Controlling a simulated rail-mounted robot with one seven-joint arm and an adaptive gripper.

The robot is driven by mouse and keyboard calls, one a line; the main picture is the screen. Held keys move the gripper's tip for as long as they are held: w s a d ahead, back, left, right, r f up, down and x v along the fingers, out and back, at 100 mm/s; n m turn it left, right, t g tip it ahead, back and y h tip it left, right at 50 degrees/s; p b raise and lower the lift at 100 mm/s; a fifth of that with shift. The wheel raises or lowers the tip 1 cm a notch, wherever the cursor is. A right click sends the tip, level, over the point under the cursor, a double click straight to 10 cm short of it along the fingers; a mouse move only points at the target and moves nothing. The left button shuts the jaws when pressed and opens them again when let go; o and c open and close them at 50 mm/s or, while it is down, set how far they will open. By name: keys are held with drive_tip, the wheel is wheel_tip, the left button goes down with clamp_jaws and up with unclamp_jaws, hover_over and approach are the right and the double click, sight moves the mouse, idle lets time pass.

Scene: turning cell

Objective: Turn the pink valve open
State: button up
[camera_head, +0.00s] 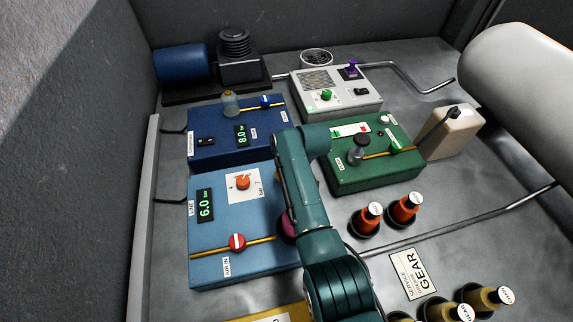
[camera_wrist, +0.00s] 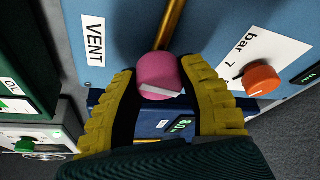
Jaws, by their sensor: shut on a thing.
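The pink valve (camera_head: 287,226) is on the right side of the light blue box (camera_head: 205,272), largely hidden behind my teal arm. In the wrist view the pink valve (camera_wrist: 158,72) is a round knob with a pale bar across it, at the end of a brass pipe near the VENT label. The bar lies crosswise to the pipe, slightly tilted. My gripper (camera_wrist: 167,98) is shut on the pink valve, with one yellow ribbed finger on each side. In the head view the fingers are hidden.
The light blue box also carries a red valve (camera_head: 237,242), an orange knob (camera_head: 243,182) and a 6.0 display (camera_head: 205,206). A dark blue box (camera_head: 222,151) and a green box (camera_head: 350,181) stand close by. Orange-red bottles (camera_head: 404,208) are at the right.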

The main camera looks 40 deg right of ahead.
drive_tip(key=m+p, duration=0.1)
drive_tip(key=m+h+p, duration=0.1)
drive_tip(key=m, duration=0.1)
drive_tip(key=shift+s+a+f+m, duration=0.1)
drive_tip(key=shift+f+m, duration=0.05)
drive_tip(key=shift+m, duration=0.15)
drive_tip(key=m, duration=0.1)
drive_tip(key=m+g+h, duration=0.1)
drive_tip(key=m, duration=0.1)
drive_tip(key=shift+f+m+h, duration=0.2)
drive_tip(key=shift+m+h, duration=0.1)
drive_tip(key=m+b, duration=0.1)
drive_tip(key=m, duration=0.1)
drive_tip(key=m+g+h+b, duration=0.1)
drive_tip(key=m+b, duration=0.1)
drive_tip(key=m, duration=0.1)
drive_tip(key=shift+f+g, duration=0.2)
drive_tip(key=shift+g, duration=0.1)
drive_tip(key=shift+r+m+g+h+b, duration=0.1)
drive_tip(key=shift+m+g+h+b, duration=0.3)
drive_tip(key=shift+m+b, duration=1.05)
drive_tip(key=shift+r, duration=0.1)
drive_tip(key=o, duration=1.2)
drive_tip(key=shift+r, duration=0.2)
